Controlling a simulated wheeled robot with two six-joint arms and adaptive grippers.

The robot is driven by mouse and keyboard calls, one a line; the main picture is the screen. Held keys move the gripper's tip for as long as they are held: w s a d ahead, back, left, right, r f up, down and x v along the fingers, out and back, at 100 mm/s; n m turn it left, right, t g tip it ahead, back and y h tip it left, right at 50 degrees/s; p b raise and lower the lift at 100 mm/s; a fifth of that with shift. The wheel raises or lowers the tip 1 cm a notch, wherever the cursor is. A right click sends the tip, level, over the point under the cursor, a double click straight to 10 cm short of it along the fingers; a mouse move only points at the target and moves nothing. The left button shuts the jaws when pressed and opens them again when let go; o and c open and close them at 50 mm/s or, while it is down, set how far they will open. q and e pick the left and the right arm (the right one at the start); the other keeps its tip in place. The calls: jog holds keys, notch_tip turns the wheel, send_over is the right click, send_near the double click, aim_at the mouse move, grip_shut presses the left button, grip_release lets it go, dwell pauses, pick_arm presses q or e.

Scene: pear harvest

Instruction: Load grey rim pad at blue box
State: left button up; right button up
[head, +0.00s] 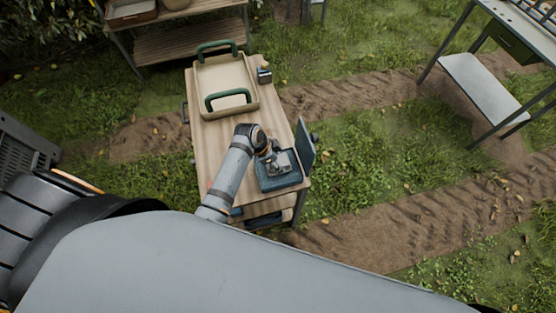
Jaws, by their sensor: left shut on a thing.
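The blue box (284,183) stands at the right front of the wooden cart. A dark blue-grey panel (306,148) stands upright at its right side, like an open lid. My left gripper (281,168) is over the box's opening and points down into it. It is shut on a small grey thing, which seems to be the grey rim pad; the fingers hide most of it. I cannot tell whether the pad touches the box's inside. My right gripper is out of view.
A cream tray (254,108) with green handles fills the back of the wooden cart (212,145). A small dark device (264,76) stands beside it. A second wooden table (190,45) is behind, and a metal table (490,90) is far right. Grass and dirt tracks lie between.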

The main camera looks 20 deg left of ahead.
pick_arm(q)
jog(key=shift+f, duration=0.45)
dwell(0.5)
jog(key=shift+s+f, duration=0.1)
jog(key=shift+f, duration=0.05)
dwell(1.4)
jog(key=shift+r, duration=3.6)
